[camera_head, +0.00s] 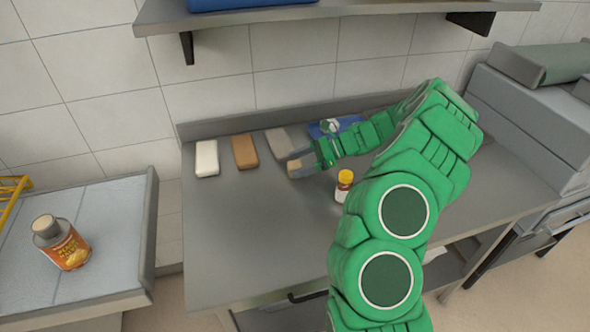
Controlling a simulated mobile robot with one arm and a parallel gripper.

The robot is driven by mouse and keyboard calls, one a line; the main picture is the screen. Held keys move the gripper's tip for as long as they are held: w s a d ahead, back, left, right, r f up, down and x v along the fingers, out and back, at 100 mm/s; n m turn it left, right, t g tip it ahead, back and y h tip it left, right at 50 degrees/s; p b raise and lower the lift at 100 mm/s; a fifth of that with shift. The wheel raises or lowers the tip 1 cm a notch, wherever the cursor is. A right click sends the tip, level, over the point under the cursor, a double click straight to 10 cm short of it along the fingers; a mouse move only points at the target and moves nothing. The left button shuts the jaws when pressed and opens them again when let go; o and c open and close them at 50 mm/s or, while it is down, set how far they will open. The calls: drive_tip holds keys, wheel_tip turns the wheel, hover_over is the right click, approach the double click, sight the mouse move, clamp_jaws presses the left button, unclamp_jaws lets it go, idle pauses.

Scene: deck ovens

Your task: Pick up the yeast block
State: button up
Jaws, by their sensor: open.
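Several small blocks lie in a row at the back of the steel table: a white block (206,158), a brown block (244,151) and a grey one (279,141). A small beige block (300,168) lies just in front of the grey one. No label is readable, so I cannot tell for sure which is the yeast block; the beige one may be it. My gripper (312,161) is open, low over the table at the right side of the beige block. The fingertips are small and partly hidden, so I cannot tell whether they touch it.
A small bottle with a yellow cap (344,185) stands right of the beige block, close to my arm. A blue item (336,127) lies behind my gripper. A shelf (330,10) overhangs the back. The table's (255,235) front left is clear. An orange-labelled container (62,244) stands at left.

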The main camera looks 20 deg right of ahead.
drive_tip(key=shift+x, duration=0.8)
drive_tip(key=c, duration=1.1)
